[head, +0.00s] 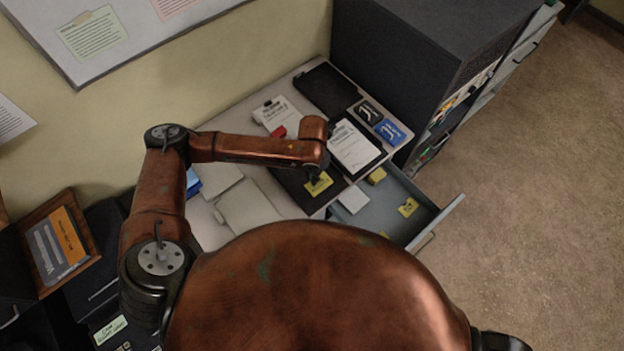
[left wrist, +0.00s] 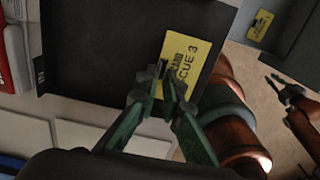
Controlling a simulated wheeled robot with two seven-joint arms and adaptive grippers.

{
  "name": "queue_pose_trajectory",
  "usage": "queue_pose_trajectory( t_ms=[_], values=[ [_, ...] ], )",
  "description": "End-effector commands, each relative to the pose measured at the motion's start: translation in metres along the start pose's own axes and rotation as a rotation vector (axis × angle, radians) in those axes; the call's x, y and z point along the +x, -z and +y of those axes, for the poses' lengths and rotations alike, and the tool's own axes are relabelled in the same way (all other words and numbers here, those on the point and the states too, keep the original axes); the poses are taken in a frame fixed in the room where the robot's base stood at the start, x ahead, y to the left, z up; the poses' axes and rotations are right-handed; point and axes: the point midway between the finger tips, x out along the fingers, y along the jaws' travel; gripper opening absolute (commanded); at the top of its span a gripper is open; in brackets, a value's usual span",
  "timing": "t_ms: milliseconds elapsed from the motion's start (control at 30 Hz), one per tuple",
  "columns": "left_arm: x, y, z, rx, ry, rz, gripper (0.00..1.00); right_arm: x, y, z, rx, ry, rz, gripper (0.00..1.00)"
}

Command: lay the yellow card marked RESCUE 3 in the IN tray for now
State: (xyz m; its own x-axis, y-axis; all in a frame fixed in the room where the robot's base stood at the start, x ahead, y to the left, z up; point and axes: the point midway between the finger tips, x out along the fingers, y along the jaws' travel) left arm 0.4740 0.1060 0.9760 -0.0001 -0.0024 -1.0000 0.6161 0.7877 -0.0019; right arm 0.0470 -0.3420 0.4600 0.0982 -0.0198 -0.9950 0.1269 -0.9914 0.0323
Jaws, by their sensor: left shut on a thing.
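The yellow card (left wrist: 185,68) shows "CUE 3" in the left wrist view, with the rest of its print partly covered. My left gripper (left wrist: 165,92) is shut on its near edge. In the head view the card (head: 319,185) shows just below my left gripper (head: 317,172). The card is over a black tray (left wrist: 95,50) on the desk; I cannot tell whether it touches the tray.
A second black tray (head: 326,90), white papers (head: 354,146) and a blue card (head: 390,132) crowd the desk. A dark cabinet (head: 430,50) stands behind.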

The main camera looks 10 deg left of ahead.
Motion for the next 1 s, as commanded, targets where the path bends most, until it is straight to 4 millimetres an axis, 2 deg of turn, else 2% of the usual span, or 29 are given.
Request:
queue_pose_trajectory(
  t_ms=[33,233,633,667,900,1000],
  values=[
    [0.007,0.0,0.005,-0.003,0.0,0.004,0.0,-0.001,0.0,-0.002,0.001,0.002,0.0,0.15],
    [0.032,0.0,0.004,-0.001,0.0,0.003,0.0,-0.009,0.002,-0.004,0.002,0.005,0.002,0.15],
    [0.038,0.0,0.004,0.0,-0.001,0.002,0.0,-0.007,0.002,-0.004,0.002,0.004,0.002,0.15],
    [0.039,0.0,0.004,0.0,-0.001,0.002,0.08,-0.007,0.002,-0.004,0.002,0.004,0.002,0.15],
    [0.038,0.0,0.004,0.0,-0.001,0.002,0.24,-0.008,0.001,-0.001,0.0,0.001,0.001,0.15],
    [0.038,0.0,0.004,0.0,-0.001,0.002,0.25,-0.008,0.001,0.0,0.0,0.0,0.001,0.15]
  ],
)
